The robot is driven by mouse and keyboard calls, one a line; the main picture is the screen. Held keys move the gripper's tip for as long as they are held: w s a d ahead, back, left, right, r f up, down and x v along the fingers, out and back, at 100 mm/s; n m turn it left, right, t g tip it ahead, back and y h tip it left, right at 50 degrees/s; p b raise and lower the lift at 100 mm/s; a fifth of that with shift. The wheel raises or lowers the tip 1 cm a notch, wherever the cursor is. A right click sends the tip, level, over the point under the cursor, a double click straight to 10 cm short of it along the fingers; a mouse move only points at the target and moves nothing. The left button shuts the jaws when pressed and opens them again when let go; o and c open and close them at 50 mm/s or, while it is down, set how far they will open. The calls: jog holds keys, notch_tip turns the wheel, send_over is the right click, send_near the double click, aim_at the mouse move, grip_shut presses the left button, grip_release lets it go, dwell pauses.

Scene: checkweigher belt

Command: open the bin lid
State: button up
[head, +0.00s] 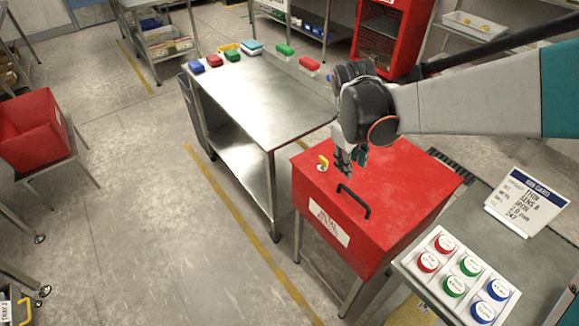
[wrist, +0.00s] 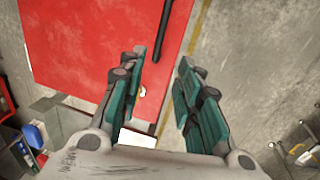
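The red bin (head: 395,205) stands on legs right of centre in the head view, with its red lid (head: 400,175) lying shut on top. A black bar handle (head: 354,201) is near the lid's front edge. A small yellow fitting (head: 322,163) sits at the lid's left corner. My gripper (head: 349,170) hangs above the lid, behind the handle and right of the yellow fitting. In the wrist view my gripper (wrist: 159,62) is open and empty, its fingers apart. The lid (wrist: 90,45) and handle (wrist: 164,28) show beyond the fingers, the handle ahead of them.
A steel table (head: 255,90) with several coloured blocks stands behind the bin. A grey bench (head: 545,255) with a tray of coloured round-capped items (head: 436,285) and a sign (head: 527,202) is close on the right. A red crate (head: 35,130) is far left. The floor left of the bin is clear.

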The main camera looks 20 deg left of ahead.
aim_at(350, 191)
jog(key=f+b, duration=0.1)
jog(key=f, duration=0.3)
jog(key=w+d+f+b, duration=0.1)
jog(key=f, duration=0.3)
jog(key=w+f+b, duration=0.1)
jog(key=f+b, duration=0.1)
jog(key=f, duration=0.2)
jog(key=shift+d+f, duration=0.3)
jog(key=shift+f, duration=0.1)
jog(key=shift+c, duration=0.2)
grip_shut()
